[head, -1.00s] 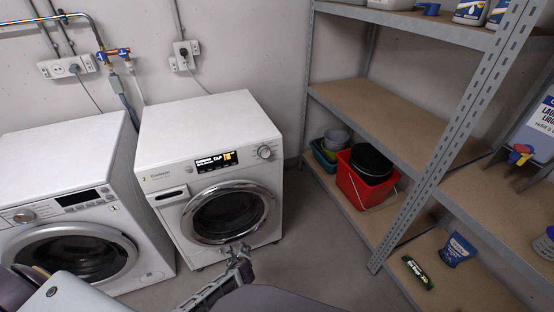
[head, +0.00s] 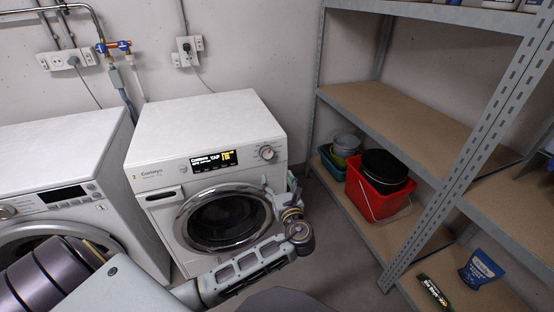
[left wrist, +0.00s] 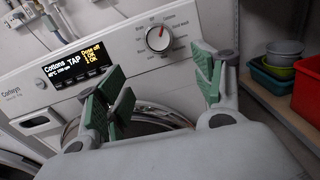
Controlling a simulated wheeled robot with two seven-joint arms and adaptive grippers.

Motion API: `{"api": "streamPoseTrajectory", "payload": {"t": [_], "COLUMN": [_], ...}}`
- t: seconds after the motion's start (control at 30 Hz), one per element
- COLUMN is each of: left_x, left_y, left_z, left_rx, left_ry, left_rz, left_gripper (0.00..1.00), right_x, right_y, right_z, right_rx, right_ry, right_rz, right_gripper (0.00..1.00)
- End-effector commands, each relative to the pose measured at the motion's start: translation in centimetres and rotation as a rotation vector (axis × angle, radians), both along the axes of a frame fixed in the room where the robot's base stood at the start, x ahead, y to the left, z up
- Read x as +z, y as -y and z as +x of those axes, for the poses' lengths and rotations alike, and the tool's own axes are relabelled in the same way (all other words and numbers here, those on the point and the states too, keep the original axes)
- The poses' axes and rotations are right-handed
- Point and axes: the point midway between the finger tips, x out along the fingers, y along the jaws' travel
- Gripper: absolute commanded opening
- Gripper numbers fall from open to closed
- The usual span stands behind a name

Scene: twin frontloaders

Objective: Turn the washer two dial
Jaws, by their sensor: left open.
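Washer two (head: 160,155) is the white front-loader on the right, marked with a small 2. Its round dial (head: 268,153) sits at the right of the control panel; in the left wrist view the dial (left wrist: 159,38) is silver with a red mark pointing up. The lit display (left wrist: 78,62) reads "Cottons", "TAP" and "Dose off". My left gripper (head: 279,187) is open and empty, in front of the washer's right side, below the dial. In the left wrist view its green-padded fingers (left wrist: 163,85) are spread, with the dial beyond and between them. My right gripper is not in view.
Another white washer (head: 60,145) stands at the left. The washer's round door (head: 225,218) is shut, behind my left forearm. A metal shelf rack (head: 455,150) at the right holds a red bucket (head: 372,200). Open floor lies between washer and rack.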

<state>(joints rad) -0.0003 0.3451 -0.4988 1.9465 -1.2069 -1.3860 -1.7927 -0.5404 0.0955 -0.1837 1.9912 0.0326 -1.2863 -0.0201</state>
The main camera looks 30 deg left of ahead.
Motion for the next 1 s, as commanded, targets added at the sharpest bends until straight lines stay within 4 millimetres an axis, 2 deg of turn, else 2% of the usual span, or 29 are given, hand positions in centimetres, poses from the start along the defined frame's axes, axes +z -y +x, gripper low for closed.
{"api": "streamPoseTrajectory", "payload": {"t": [0.13, 0.57, 0.77, 1.0], "left_x": [1.0, 0.9, 0.9, 0.8], "left_y": [0.1, -0.1, -1.1, -3.2], "left_z": [-0.3, -0.1, 0.8, 2.8], "left_rx": [0.008, 0.008, 0.009, 0.009], "left_ry": [0.007, 0.006, 0.006, 0.006], "left_rz": [0.023, 0.022, 0.022, 0.023], "left_gripper": [0.68, 0.68, 0.68, 0.68], "right_x": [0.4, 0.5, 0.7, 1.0], "right_y": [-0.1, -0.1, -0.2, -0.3], "right_z": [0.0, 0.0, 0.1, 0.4], "right_rx": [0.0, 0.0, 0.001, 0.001], "right_ry": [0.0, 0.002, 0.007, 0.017], "right_rz": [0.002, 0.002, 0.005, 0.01], "right_gripper": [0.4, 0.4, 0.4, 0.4]}}
